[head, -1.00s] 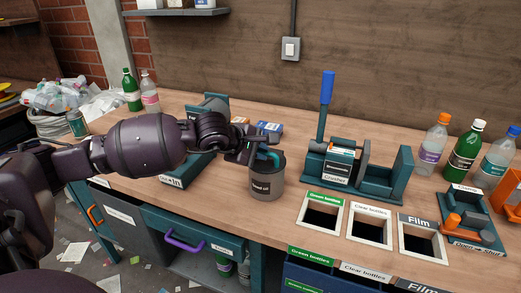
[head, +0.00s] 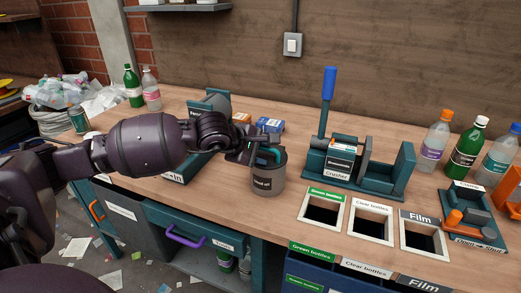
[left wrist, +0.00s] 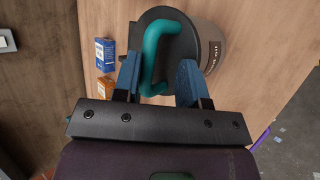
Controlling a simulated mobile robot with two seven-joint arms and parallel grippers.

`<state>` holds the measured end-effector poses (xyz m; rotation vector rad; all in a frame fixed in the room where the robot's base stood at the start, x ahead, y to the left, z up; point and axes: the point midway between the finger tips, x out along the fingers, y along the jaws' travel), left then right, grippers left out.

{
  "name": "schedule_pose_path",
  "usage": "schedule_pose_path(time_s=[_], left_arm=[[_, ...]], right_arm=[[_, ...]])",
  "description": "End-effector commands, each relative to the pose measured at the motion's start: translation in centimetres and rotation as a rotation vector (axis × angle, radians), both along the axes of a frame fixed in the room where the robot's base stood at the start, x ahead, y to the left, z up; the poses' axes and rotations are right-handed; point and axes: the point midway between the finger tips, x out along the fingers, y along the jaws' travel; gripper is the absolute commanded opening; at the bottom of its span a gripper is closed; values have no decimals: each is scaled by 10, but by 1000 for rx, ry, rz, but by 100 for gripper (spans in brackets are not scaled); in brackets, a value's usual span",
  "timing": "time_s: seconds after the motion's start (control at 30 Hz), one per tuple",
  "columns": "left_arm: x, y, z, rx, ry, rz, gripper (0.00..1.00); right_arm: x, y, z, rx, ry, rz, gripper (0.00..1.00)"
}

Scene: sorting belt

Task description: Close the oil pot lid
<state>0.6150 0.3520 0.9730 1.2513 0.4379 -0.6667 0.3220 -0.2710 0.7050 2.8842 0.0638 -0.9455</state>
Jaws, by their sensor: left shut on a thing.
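The grey oil pot (head: 268,182) with a dark label stands upright on the bench, left of the crusher. Its dark lid (left wrist: 184,42) with a teal C-shaped handle (left wrist: 151,58) is at the pot's mouth in the left wrist view. The handle also shows in the head view (head: 271,152). My left gripper (head: 262,152) is at the pot's top, shut on the lid handle. In the left wrist view its two blue fingers (left wrist: 158,78) are on either side of the handle. I cannot tell whether the lid sits fully on the rim. My right gripper is not in view.
The crusher (head: 350,165) with a blue lever stands right of the pot. Labelled bench openings (head: 370,222) lie in front of it. Small blue and orange boxes (head: 270,125) stand behind the pot. Bottles (head: 435,140) stand at right.

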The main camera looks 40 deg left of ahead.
Motion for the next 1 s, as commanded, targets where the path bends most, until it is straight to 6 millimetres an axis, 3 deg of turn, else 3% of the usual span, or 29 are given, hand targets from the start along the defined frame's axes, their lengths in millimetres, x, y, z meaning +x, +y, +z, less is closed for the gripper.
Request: schedule_pose_path(time_s=[0.03,0.07,0.6,1.0], left_arm=[[-7,0,-13,2,31,1,25],[-9,1,-11,3,31,1,25],[-67,19,56,2,5,-1,25],[-81,23,69,0,1,0,25]], right_arm=[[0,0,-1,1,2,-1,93],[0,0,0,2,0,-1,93],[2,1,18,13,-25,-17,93],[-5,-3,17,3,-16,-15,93]])
